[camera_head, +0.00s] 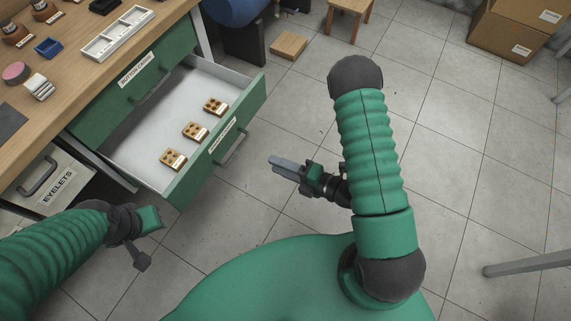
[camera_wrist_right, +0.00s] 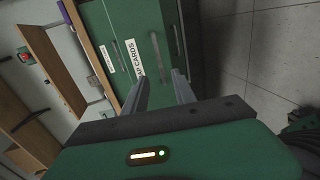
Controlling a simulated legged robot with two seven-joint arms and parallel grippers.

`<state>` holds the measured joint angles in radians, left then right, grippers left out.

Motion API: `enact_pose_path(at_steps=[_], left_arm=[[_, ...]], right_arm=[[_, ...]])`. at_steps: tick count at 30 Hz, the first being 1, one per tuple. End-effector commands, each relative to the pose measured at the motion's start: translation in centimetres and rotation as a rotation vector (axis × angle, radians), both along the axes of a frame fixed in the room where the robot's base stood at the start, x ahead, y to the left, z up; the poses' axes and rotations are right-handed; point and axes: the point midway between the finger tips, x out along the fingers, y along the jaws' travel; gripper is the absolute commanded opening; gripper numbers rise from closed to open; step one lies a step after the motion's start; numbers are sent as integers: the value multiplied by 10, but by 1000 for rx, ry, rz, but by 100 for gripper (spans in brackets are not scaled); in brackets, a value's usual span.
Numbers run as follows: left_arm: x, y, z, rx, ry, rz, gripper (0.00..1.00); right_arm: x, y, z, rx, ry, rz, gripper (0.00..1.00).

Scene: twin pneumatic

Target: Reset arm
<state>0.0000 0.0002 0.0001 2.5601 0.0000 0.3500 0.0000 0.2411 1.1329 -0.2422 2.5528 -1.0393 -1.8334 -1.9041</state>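My right arm bends over the floor on the right side of the head view. Its gripper (camera_head: 274,163) hangs over the tiles, to the right of the open drawer and apart from it. In the right wrist view the two fingers (camera_wrist_right: 158,82) stand apart with nothing between them. My left gripper (camera_head: 146,240) is low at the left, near the front of the cabinet. Its fingers are too unclear to tell open from shut.
The lower green drawer (camera_head: 255,94) is pulled out, holding three small tan cards (camera_head: 195,131) in a row. The upper drawer (camera_head: 139,80), labelled "BUTTON CARDS", is shut. An "EYELETS" bin (camera_head: 50,189) stands below. Cardboard boxes (camera_head: 517,31) are far right. Floor around the right gripper is clear.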

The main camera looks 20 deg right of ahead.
Motion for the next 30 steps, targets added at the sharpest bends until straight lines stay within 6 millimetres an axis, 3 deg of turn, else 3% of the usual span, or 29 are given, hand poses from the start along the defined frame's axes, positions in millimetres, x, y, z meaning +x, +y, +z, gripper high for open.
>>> enact_pose_path(at_steps=[1, 6, 20, 23, 26, 30], left_arm=[[0, 0, 9, 0, 0, 0, 36], [0, 0, 12, 0, -1, 0, 36], [0, 0, 11, 0, 0, 0, 36], [0, 0, 11, 0, 0, 0, 36], [0, 0, 11, 0, 0, 0, 36], [0, 0, 11, 0, 0, 0, 36]], right_arm=[[-6, -5, 5, -1, 6, -3, 32], [-17, -12, 5, 1, 2, 0, 32], [-15, -12, 3, -2, 13, 1, 32], [-1, -14, -5, -20, 109, -19, 32], [24, -27, -17, -28, 315, -127, 32], [50, -63, -14, 72, 648, -483, 32]])
